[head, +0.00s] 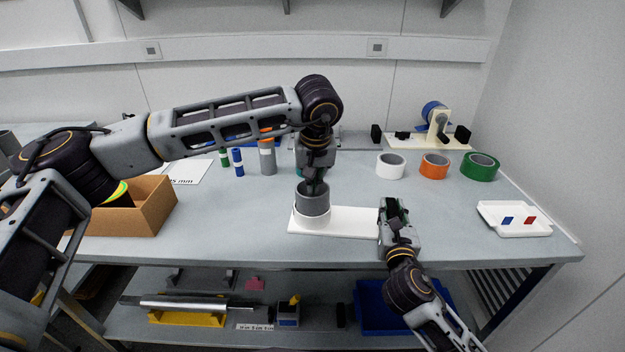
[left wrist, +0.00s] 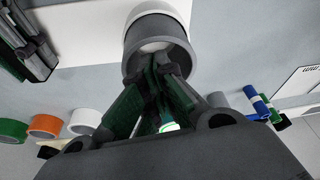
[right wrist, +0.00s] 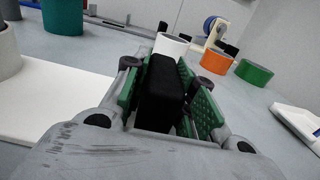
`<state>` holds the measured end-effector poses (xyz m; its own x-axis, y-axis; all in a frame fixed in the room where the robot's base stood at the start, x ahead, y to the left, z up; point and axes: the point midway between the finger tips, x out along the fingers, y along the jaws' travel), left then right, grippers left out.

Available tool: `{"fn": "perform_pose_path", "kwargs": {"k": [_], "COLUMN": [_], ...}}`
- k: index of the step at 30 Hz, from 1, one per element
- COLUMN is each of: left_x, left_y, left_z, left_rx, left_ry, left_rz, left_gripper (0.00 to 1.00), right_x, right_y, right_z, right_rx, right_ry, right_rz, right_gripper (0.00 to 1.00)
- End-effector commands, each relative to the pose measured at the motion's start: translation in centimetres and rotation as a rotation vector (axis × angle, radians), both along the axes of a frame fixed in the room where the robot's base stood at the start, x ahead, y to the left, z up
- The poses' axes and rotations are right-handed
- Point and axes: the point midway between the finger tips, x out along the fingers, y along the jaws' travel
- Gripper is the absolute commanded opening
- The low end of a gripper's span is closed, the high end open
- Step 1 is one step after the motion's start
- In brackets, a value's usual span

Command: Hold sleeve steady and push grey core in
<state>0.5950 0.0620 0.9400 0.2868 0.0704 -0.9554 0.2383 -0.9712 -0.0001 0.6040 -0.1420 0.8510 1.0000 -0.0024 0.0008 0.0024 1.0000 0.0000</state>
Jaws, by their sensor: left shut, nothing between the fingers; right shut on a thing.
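The grey core (head: 313,201) stands upright in the white sleeve (head: 312,220), with much of it showing above the rim. The sleeve stands on a white board (head: 350,222). My left gripper (head: 314,183) is shut and empty, pointing down at the core's open top. In the left wrist view its fingertips (left wrist: 162,66) are at the mouth of the core (left wrist: 180,48); whether they touch it is unclear. My right gripper (head: 393,207) is shut on a black block (right wrist: 160,92) at the board's right end, not on the sleeve. The sleeve (right wrist: 8,50) shows at the right wrist view's left edge.
White (head: 390,166), orange (head: 434,166) and green (head: 480,167) rolls stand behind right. A white tray (head: 512,228) holds a blue and a red piece at right. A cardboard box (head: 140,212) stands at left. Several cylinders, including a grey one (head: 268,160), stand behind.

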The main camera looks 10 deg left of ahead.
Motion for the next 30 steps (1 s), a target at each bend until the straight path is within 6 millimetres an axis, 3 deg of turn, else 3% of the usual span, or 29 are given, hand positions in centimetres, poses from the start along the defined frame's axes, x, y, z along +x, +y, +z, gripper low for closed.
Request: {"fn": "perform_pose_path", "kwargs": {"k": [30], "left_x": [0.0], "left_y": [0.0], "left_z": [-1.2], "left_rx": [-0.001], "left_ry": [0.000], "left_rz": [0.000], "left_gripper": [0.00], "right_x": [0.0], "right_y": [0.0], "right_z": [-0.3], "right_rx": [-0.001], "right_ry": [0.006], "right_rz": [-0.001], "right_gripper": [0.00]}}
